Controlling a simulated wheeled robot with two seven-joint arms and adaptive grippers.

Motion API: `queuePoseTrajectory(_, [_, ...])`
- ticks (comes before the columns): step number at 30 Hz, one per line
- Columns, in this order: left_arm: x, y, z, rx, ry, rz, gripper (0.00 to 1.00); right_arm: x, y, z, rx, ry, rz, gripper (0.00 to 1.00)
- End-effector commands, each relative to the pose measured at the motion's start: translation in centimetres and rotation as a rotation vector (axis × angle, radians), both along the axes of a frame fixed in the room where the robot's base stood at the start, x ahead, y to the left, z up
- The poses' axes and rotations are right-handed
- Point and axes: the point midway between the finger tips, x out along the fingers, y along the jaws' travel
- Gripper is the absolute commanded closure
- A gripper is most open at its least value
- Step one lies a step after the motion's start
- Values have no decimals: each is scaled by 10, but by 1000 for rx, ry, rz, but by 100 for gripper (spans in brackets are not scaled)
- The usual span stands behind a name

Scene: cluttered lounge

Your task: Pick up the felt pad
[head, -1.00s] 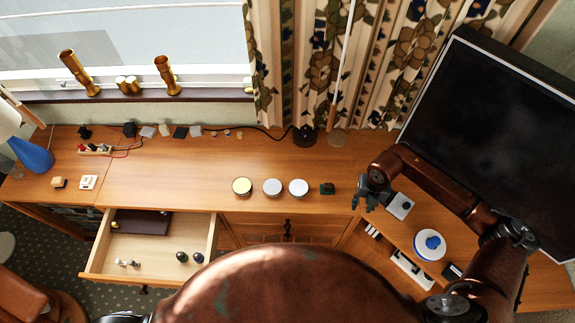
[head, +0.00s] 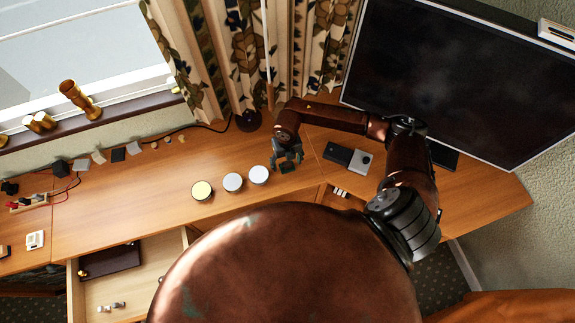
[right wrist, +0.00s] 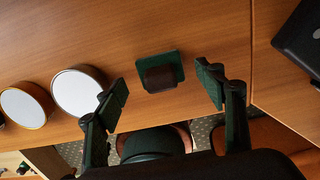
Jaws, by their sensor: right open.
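The felt pad (right wrist: 160,72) looks like a small dark green square with a dark brown block on it, lying on the wooden desktop. In the head view it is a small dark patch (head: 288,168) at my right gripper (head: 287,158), partly covered by the fingers. In the right wrist view my right gripper (right wrist: 162,92) is open, with one finger on each side of the pad. The pad lies a little beyond the line between the fingertips, and I see no contact. My left gripper is not in view.
A black-and-grey box (head: 348,159) lies to the right, before the large screen (head: 450,80). An open drawer (head: 130,280) juts out lower left.

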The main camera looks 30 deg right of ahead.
Motion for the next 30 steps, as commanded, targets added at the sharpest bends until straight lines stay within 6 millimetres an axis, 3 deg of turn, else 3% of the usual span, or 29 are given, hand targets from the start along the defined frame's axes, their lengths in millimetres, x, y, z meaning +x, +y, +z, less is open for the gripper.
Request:
queuePoseTrajectory(3, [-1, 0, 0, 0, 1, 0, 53, 0, 0, -12, 0, 0, -2, 36])
queuePoseTrajectory(9, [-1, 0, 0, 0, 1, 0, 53, -1, -1, -12, 0, -1, -3, 36])
queuePoseTrajectory(30, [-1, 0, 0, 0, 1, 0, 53, -1, -2, -12, 0, -1, -4, 82])
